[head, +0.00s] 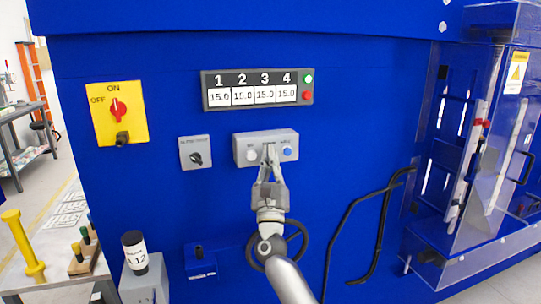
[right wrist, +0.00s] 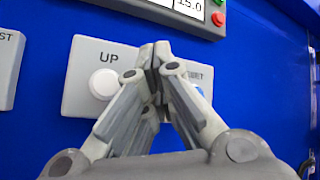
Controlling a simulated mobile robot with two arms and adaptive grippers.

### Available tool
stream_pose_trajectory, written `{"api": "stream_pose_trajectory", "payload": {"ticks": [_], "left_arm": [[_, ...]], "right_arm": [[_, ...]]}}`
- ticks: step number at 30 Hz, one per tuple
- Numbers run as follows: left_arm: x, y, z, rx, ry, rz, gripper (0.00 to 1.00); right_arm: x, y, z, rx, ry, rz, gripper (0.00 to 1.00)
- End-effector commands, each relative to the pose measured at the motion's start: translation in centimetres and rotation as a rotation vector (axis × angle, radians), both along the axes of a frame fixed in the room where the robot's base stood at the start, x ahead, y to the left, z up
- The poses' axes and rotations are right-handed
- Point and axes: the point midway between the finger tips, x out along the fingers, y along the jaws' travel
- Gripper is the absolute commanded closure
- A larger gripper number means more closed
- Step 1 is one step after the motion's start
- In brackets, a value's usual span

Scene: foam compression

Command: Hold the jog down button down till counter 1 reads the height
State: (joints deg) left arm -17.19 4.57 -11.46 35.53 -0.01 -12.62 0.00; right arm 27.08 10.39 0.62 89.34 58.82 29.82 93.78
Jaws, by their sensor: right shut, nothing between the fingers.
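The grey button box (head: 241,142) is on the blue machine front, with a white button (head: 251,155) at left and a blue button (head: 287,152) at right. In the right wrist view the white button (right wrist: 103,83) is labelled UP; the right label is partly covered. My right gripper (head: 268,147) is shut and empty, its fingertips (right wrist: 155,55) in front of the box's middle. They hide what lies there, so I cannot tell whether they touch or press a button. Counter 1 (head: 219,97) on the display reads 15.0, as do the other counters. My left gripper is not in view.
The display (head: 206,104) above the box has a green light (head: 308,79) and a red one (head: 307,95). Left are a grey switch box (head: 186,143) and a yellow ON/OFF switch (head: 103,97). Black cables (head: 355,203) and a clear guard (head: 478,238) are at right.

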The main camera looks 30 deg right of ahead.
Motion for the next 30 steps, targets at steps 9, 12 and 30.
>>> {"api": "stream_pose_trajectory", "payload": {"ticks": [9,12,30], "left_arm": [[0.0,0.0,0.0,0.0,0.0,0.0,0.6],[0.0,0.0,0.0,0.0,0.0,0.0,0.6],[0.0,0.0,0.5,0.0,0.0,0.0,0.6]], "right_arm": [[0.0,0.0,0.0,0.0,0.001,0.0,1.0],[0.0,0.0,0.0,0.0,0.001,0.0,1.0],[-1.5,0.4,-0.1,0.001,0.001,0.0,1.0]]}}
